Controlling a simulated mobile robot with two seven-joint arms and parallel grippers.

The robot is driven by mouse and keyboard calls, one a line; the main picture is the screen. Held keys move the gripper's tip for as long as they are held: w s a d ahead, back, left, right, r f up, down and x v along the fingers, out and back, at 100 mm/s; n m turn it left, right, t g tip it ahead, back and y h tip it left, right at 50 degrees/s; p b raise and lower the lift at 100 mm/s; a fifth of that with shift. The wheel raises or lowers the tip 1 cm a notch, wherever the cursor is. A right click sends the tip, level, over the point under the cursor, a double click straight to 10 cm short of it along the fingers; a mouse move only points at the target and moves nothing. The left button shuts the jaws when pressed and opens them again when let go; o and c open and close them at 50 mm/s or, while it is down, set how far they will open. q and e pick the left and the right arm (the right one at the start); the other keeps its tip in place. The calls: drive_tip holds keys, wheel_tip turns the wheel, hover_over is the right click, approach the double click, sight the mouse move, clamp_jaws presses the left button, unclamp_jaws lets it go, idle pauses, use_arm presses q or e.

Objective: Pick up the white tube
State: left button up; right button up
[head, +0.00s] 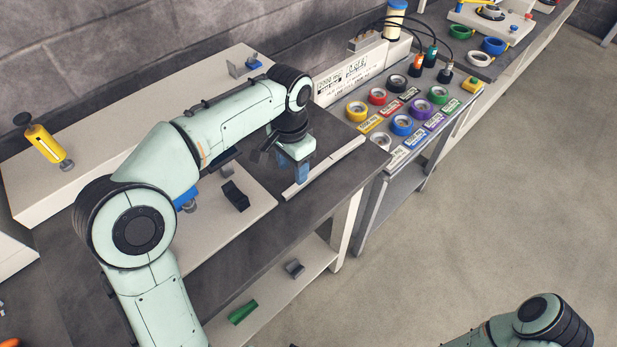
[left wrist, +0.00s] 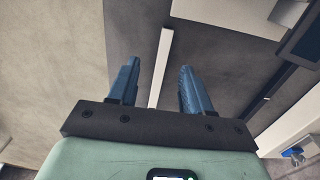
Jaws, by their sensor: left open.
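The white tube (head: 340,158) is a long, thin, straight bar lying on the dark table top near its front edge. In the left wrist view the white tube (left wrist: 162,60) shows between the two blue fingers and runs roughly along their direction. In the left wrist view my left gripper (left wrist: 158,68) has a gap on both sides of the tube. I cannot tell its exact height above it. My right gripper is out of view.
A pale board (head: 240,213) with a black block (head: 235,195) lies left of the tube. A long white panel with a yellow cylinder (head: 48,147) is behind. Coloured tape rolls (head: 402,124) stand on the adjoining bench at right. A shelf below holds a green piece (head: 243,312).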

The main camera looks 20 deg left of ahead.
sight(293, 188)
use_arm(q)
drive_tip(key=f, duration=0.8)
drive_tip(key=shift+w+a+b, duration=0.25)
drive_tip(key=shift+w+b, duration=0.1)
clamp_jaws()
